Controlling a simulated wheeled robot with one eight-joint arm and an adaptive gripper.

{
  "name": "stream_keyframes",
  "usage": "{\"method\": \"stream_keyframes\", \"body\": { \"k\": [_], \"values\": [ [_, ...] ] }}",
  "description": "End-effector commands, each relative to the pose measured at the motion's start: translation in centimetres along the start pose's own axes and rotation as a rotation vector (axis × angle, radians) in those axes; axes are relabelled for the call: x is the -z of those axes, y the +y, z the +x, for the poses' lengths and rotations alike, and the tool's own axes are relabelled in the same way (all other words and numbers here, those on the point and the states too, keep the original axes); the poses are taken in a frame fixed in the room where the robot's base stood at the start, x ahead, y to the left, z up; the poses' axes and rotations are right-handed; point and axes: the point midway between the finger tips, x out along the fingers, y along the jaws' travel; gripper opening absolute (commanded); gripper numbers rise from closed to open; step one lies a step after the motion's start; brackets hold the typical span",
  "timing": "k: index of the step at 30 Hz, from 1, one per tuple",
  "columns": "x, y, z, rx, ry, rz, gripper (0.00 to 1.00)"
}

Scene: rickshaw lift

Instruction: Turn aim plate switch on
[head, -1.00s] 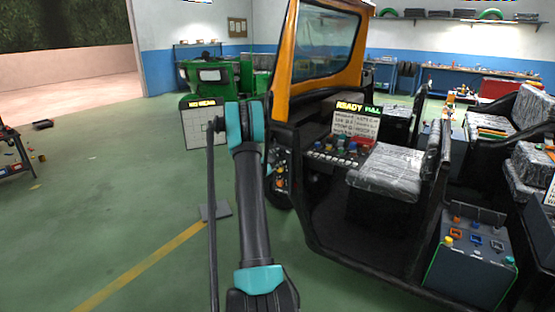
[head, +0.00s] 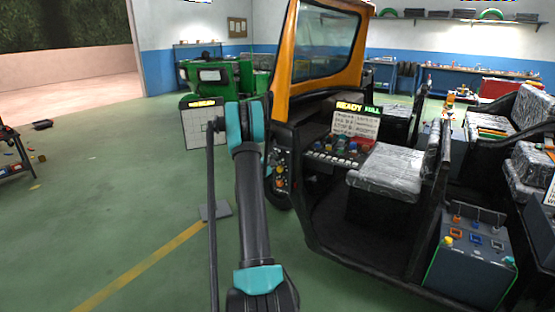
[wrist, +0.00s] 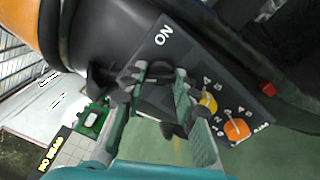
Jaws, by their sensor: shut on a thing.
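In the wrist view, a dark panel (wrist: 205,60) carries a white ON label. My gripper (wrist: 158,76) is at the panel just below that label, its fingers closed on a small dark switch part (wrist: 156,92) that they largely cover. Which way the switch points is hard to tell. The aim plate, a white gridded board (head: 196,128), stands on the floor behind my arm in the head view; its yellow header is too blurred to read. My gripper is hidden behind my arm there.
An orange knob (wrist: 236,130) and a yellow one (wrist: 208,102) sit close to the fingers.

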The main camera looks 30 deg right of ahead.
Motion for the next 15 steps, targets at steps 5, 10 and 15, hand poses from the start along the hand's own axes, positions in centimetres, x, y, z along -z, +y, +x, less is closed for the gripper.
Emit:
{"method": "stream_keyframes", "body": {
  "k": [5, 10, 15],
  "values": [
    [0.02, -0.05, -0.04, 0.001, 0.000, 0.148, 0.00],
    [0.02, -0.05, -0.04, 0.001, 0.000, 0.310, 0.00],
    [0.03, -0.05, -0.05, 0.001, 0.000, 0.473, 0.00]
  ]
}}
